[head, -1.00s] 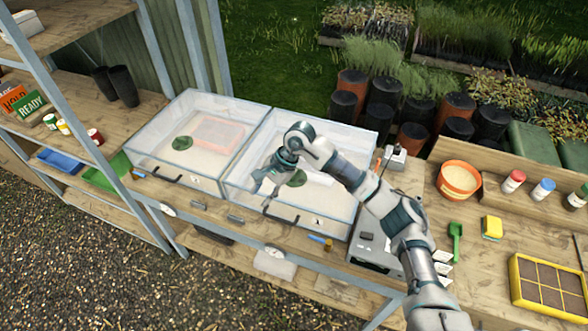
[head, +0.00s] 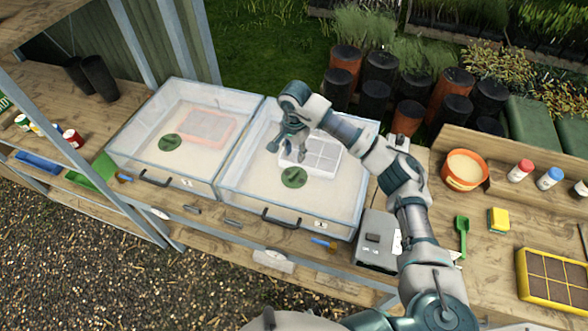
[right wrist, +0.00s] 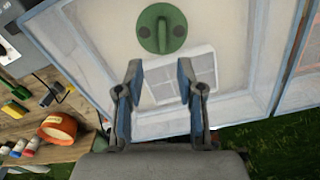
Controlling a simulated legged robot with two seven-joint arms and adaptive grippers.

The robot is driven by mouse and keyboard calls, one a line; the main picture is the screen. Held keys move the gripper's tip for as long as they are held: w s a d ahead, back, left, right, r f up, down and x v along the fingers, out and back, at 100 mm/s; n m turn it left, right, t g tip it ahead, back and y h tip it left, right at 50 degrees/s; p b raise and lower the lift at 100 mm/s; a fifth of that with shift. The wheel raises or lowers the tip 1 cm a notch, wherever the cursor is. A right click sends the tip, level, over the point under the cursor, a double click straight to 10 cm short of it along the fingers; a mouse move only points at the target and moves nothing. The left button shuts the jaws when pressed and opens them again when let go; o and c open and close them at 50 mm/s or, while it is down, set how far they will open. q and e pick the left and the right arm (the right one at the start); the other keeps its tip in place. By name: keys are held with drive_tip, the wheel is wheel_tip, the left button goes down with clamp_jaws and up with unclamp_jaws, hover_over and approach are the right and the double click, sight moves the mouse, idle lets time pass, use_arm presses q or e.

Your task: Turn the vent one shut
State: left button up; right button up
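A round green vent (head: 294,177) with a raised grip bar sits on the clear lid of the right propagator box (head: 345,205). In the right wrist view the vent (right wrist: 162,28) lies beyond the fingertips, its bar roughly upright in the picture. A second green vent (head: 170,142) is on the left box (head: 125,140). The number tags on the fronts are too small to read. My right gripper (head: 290,152) is over the right lid, just behind its vent. The right wrist view shows its fingers (right wrist: 160,75) apart and empty. My left gripper is not in view.
A white tray (head: 322,152) shows inside the right box and a reddish one in the left box. A grey device (head: 375,240) stands right of the boxes. An orange pot (head: 464,170), green scoop (head: 462,235) and yellow sponge (head: 498,220) are on the right bench.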

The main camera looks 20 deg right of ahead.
hover_over(294, 172)
wheel_tip(294, 172, down, 5)
drive_tip(key=shift+r+p, duration=0.1)
drive_tip(key=shift+p, duration=0.2)
wheel_tip(294, 172, down, 5)
drive_tip(key=shift+s+d+f+p, duration=0.1)
drive_tip(key=shift+s+f+p, duration=0.05)
drive_tip(key=shift+p, duration=0.25)
drive_tip(key=shift+f, duration=0.45)
drive_tip(key=c, duration=0.5)
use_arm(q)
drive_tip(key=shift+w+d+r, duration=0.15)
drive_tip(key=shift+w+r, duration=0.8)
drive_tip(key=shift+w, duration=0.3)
use_arm(e)
clamp_jaws()
